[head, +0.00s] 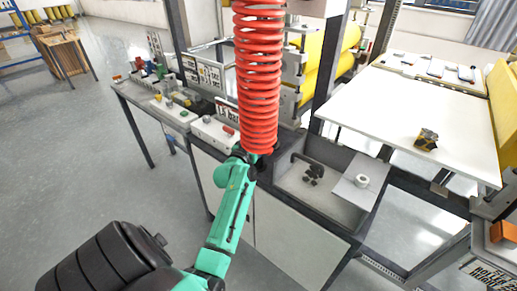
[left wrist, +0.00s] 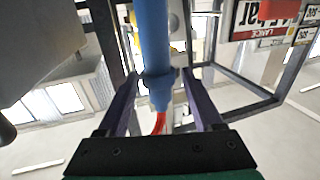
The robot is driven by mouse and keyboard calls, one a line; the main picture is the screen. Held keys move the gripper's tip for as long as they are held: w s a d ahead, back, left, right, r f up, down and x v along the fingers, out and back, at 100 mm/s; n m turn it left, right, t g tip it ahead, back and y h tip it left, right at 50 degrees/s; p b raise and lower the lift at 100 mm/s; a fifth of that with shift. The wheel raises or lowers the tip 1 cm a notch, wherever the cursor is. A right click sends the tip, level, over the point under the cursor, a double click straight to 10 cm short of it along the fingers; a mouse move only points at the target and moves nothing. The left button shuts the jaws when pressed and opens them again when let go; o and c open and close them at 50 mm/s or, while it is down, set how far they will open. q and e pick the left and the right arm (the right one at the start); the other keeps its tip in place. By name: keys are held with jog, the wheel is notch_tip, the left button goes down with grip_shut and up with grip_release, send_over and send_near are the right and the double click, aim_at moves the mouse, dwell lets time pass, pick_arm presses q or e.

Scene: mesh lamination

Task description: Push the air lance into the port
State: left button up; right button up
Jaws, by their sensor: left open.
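The air lance, a blue rod with a collar (left wrist: 153,35), stands between the fingers of my left gripper (left wrist: 158,76) in the left wrist view. The fingers are open on either side of it, and I cannot tell whether either touches it. A piece of red hose (left wrist: 159,123) shows below the collar. In the head view a red coiled hose (head: 258,75) hangs down to my left gripper (head: 262,160) and hides most of it and the lance. I cannot make out the port. My right gripper is not in view.
A white table (head: 415,105) with a yellow-black block (head: 427,139) is at the right.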

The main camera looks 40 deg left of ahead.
pick_arm(q)
jog(key=shift+s+d, duration=0.1)
grip_shut()
dwell(1.2)
